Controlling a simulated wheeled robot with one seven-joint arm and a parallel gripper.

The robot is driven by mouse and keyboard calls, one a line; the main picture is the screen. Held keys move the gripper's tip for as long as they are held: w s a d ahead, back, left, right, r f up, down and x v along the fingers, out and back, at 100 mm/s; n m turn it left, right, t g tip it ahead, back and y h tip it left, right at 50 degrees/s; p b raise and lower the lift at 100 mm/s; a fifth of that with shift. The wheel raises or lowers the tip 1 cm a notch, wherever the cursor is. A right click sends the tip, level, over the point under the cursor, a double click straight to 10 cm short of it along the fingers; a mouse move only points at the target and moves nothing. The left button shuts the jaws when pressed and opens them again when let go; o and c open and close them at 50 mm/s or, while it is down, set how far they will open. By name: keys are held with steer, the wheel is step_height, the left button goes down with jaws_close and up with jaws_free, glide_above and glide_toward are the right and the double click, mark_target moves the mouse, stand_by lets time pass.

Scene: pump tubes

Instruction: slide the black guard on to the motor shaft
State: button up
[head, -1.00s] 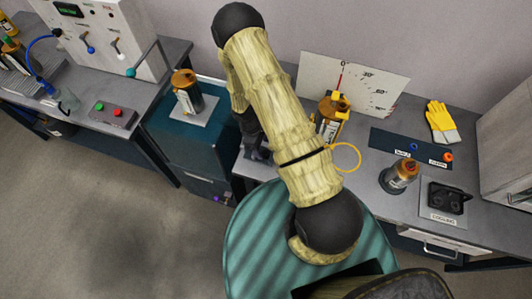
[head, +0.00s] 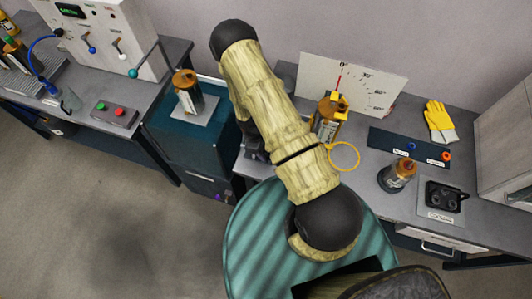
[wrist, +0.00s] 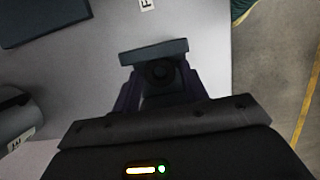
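My gripper shows in the wrist view (wrist: 160,85) over a pale grey surface. A dark grey bar and a dark round part lie in front of its body; I cannot tell whether these are its fingers or a held piece. In the head view my own arm mostly hides the gripper. A motor with an orange top (head: 327,121) stands in front of the angle board. Other orange-topped units stand on the cabinet (head: 188,93) and on the right bench (head: 398,174). I cannot identify the black guard or a motor shaft with certainty.
A white angle board (head: 312,73) stands against the wall. The right bench holds yellow gloves (head: 438,120), a dark labelled mat (head: 385,140) and a labelled plate with a black part (head: 445,197). A button box (head: 118,115) is on the left bench. The floor at left is clear.

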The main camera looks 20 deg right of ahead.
steer(key=c, duration=0.6)
step_height(320, 180, up, 10)
steer(key=p, duration=0.6)
steer(key=shift+p, duration=0.3)
steer(key=shift+w, duration=0.1)
steer(key=shift+d, duration=0.15)
steer(key=shift+f, duration=0.1)
